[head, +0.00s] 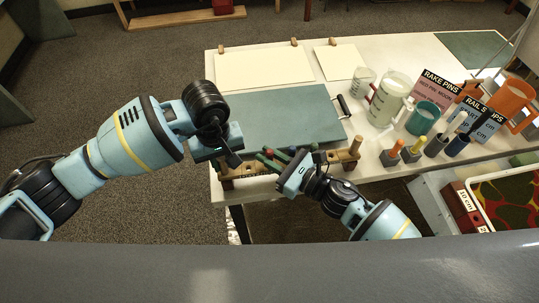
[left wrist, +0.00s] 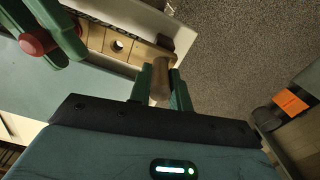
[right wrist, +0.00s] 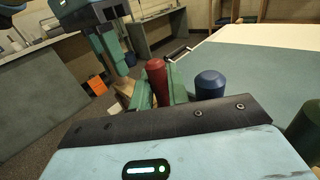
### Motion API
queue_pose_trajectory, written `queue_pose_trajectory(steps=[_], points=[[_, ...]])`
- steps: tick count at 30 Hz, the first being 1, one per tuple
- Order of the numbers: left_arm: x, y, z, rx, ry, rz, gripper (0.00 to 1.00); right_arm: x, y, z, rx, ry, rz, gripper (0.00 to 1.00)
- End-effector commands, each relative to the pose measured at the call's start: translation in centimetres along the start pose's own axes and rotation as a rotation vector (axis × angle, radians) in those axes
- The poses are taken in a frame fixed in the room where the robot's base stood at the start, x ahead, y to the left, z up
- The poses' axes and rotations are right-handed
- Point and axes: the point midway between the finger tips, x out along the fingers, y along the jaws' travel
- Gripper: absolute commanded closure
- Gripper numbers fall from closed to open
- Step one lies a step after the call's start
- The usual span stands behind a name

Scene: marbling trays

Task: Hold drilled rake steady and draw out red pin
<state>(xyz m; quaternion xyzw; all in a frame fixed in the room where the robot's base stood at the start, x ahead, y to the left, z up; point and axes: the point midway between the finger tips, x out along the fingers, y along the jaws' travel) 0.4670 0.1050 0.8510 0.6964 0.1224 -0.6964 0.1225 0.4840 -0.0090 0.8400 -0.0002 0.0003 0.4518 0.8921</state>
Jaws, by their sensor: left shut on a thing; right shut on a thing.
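The drilled rake, a pale wooden bar, lies along the table's front edge in the head view (head: 345,157); its middle is hidden behind my right gripper. My left gripper (head: 236,160) is shut on the rake's left end; in the left wrist view its green fingers (left wrist: 161,88) clasp a wooden part of it. An empty hole shows in the bar (left wrist: 118,45). My right gripper (head: 272,160) is shut on the red pin, which stands between its green fingers in the right wrist view (right wrist: 157,80). The red pin's round end shows in the left wrist view (left wrist: 35,40). Its lower end is hidden.
A blue pin (right wrist: 210,84) stands just right of the red pin, and a dark green one (right wrist: 304,128) further right. Behind the rake lies a grey-green tray (head: 285,112). Jugs, cups, signs and small pin holders crowd the table's right side.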

Motion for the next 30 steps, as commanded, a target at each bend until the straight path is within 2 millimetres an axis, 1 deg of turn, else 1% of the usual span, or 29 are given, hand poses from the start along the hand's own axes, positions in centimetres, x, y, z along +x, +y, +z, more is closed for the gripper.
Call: queue_pose_trajectory(steps=[13, 23, 30], points=[[0.0, 0.0, 0.0, -0.001, 0.001, 0.0, 1.0, 0.0, 0.0, 0.7, -0.001, -0.001, 0.001, 1.0], [0.0, 0.0, 0.0, -0.001, 0.001, 0.0, 1.0, 0.0, 0.0, 0.8, -0.001, -0.001, 0.001, 1.0], [0.0, 0.0, 0.0, -0.001, 0.001, 0.0, 1.0, 0.0, 0.0, 1.6, -0.004, -0.001, 0.001, 1.0]])
